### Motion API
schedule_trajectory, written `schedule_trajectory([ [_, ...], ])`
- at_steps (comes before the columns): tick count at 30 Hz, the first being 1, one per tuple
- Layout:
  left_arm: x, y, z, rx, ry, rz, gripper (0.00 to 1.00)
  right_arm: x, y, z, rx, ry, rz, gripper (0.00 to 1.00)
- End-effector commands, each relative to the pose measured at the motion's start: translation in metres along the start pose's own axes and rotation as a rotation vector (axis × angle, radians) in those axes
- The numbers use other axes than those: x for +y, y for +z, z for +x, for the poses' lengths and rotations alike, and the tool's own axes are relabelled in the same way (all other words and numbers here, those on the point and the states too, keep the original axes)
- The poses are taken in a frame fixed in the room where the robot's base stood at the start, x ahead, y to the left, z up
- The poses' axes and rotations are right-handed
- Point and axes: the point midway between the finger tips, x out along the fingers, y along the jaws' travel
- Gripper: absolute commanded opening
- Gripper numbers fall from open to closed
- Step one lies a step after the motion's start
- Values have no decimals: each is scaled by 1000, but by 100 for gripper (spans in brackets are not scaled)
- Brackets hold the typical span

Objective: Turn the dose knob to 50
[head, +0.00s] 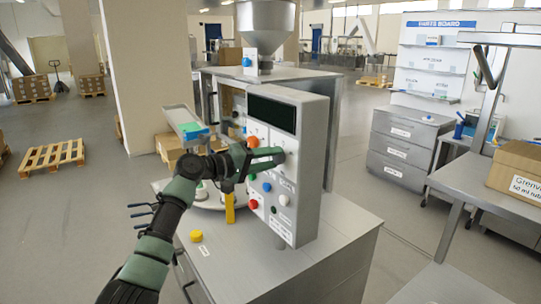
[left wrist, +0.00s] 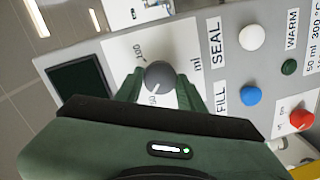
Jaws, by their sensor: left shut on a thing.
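The dose knob (left wrist: 160,75) is a round dark grey knob on a white scale plate, seen in the left wrist view. Labels reading 100, 50 and ml stand around it. A pale mark on the knob's lower edge appears to face the 50 label. My left gripper (left wrist: 160,90) has one green finger on each side of the knob and is shut on it. In the head view the left gripper (head: 281,156) reaches the front of the control panel (head: 309,173), and its fingers mostly hide the knob. My right gripper is not in view.
A dark display (head: 272,114) sits above the knob. White, blue, green and red buttons share the panel, with SEAL, FILL and WARM labels. A yellow button (head: 196,236) is on the bench top below. A steel hopper (head: 267,22) stands above the machine.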

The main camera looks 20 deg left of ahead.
Motion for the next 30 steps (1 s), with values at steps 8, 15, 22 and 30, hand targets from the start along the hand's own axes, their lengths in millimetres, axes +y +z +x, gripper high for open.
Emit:
schedule_trajectory([
  [8, 2, -3, -1, -8, 14, -173, 0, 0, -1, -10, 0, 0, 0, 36],
  [15, 2, -3, -1, -12, 18, -248, 0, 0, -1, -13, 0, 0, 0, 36],
  [22, 1, -3, -1, -13, 20, -269, 0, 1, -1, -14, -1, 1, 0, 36],
  [30, 1, -3, -1, -13, 20, -269, 0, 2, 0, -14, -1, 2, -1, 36],
])
